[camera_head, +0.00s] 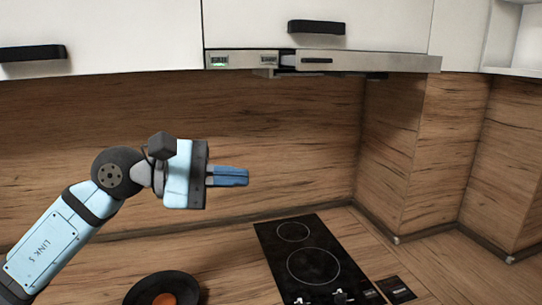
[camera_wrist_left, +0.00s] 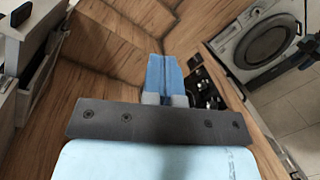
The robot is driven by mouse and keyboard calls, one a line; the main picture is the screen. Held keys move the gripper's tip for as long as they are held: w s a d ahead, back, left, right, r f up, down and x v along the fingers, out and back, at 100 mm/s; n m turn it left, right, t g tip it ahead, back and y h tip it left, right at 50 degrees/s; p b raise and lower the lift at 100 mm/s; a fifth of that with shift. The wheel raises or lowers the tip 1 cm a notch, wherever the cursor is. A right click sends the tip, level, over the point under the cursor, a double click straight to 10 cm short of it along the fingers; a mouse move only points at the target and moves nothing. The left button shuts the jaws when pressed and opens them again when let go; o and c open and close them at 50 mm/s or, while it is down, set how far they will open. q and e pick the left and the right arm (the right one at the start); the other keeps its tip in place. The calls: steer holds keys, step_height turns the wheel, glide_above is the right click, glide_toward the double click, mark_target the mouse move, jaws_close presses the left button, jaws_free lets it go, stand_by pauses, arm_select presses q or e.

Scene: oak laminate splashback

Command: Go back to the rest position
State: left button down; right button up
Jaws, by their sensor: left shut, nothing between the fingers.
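My left gripper (camera_head: 231,177) is in the head view, in front of the wood splashback and up and left of the hob, pointing right. Its blue fingers are closed together with nothing between them. In the left wrist view the same closed fingers (camera_wrist_left: 165,75) show at the middle. My right gripper does not show in the head view. In the left wrist view a dark arm-like part shows at the right edge, but I cannot tell its gripper there.
A black hob (camera_head: 312,262) is set in the wooden worktop. A dark pan (camera_head: 135,292) with something orange in it stands at the bottom. A range hood (camera_head: 370,62) and white cupboards (camera_head: 110,35) hang above. A washing machine (camera_wrist_left: 262,40) shows in the left wrist view.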

arm_select(q)
steer(key=a+f+m+t+y+p, duration=0.25)
steer(key=a+f+m+t, duration=0.4)
steer(key=f+m, duration=0.75)
steer(key=a+f+m+t+y+p, duration=0.1)
steer(key=a+f+m+t+y, duration=0.25)
steer(key=f+m+t, duration=0.8)
steer(key=s+a+f+n+g+y+p, duration=0.1)
steer(key=s+a+f+n+g+y, duration=0.1)
steer(key=s+f+n, duration=0.5)
steer(key=s+a+f+n+g+y, duration=0.2)
steer(key=s+f+n+g+y, duration=0.3)
steer(key=s+f, duration=0.7)
step_height(320, 180, down, 7)
steer(key=n+g, duration=0.2)
steer(key=shift+g+y+p, duration=0.3)
steer(key=shift+p, duration=0.05)
steer(key=shift+n, duration=0.25)
